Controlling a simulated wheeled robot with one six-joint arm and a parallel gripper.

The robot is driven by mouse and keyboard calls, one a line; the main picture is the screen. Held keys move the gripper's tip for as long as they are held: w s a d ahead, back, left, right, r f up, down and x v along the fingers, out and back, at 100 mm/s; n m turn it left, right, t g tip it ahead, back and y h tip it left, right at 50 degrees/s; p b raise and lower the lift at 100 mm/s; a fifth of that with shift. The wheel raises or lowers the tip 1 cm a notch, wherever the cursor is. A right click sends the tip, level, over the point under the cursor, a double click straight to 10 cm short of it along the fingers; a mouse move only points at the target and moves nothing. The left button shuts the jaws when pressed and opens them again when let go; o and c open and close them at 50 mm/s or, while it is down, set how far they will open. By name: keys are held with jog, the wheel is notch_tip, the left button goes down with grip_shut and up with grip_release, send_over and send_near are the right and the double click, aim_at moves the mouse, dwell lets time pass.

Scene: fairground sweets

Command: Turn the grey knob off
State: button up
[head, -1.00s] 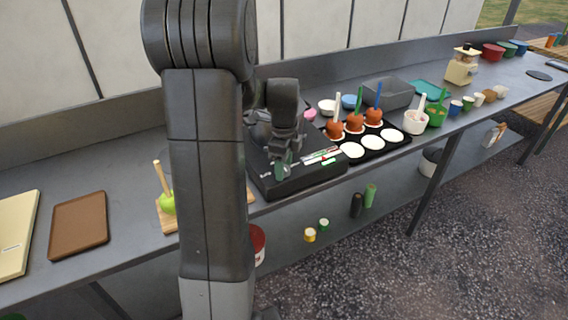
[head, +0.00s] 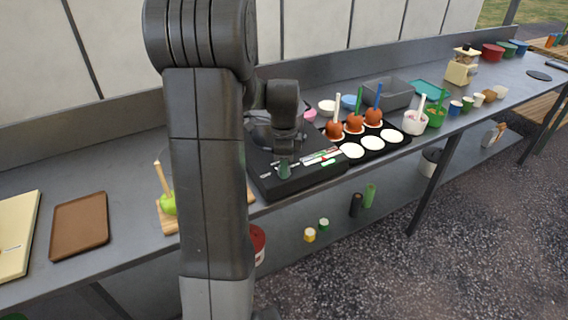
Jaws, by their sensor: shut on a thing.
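A black appliance (head: 300,182) with a sloped front panel stands on the long grey counter, behind and to the right of my arm. My gripper (head: 284,169) points down at this panel, with its fingertips at the panel's surface. It is shut on the grey knob, which the fingers hide almost wholly. The knob's pointer and setting cannot be made out. White marks and a small strip with red and green (head: 323,157) show on the panel to the right of the fingers.
A black tray (head: 372,155) with caramel apples and white discs is right of the appliance. A green apple on a stick (head: 168,204) and a brown tray (head: 80,225) are at left. My arm hides part of the counter. Cups and bowls stand farther right.

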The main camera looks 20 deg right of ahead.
jog(key=n, duration=0.5)
jog(key=shift+r+n, duration=0.1)
jog(key=shift+n, duration=0.2)
jog(key=n+p, duration=0.1)
jog(key=n, duration=0.3)
jog(key=shift+n, duration=0.3)
jog(key=o, duration=1)
jog(key=shift+c, duration=0.2)
notch_tip(320, 180, up, 14)
jog(key=shift+f, duration=0.2)
notch_tip(320, 180, down, 14)
jog(key=shift+r, duration=0.1)
dwell(0.5)
jog(key=shift+r, duration=0.1)
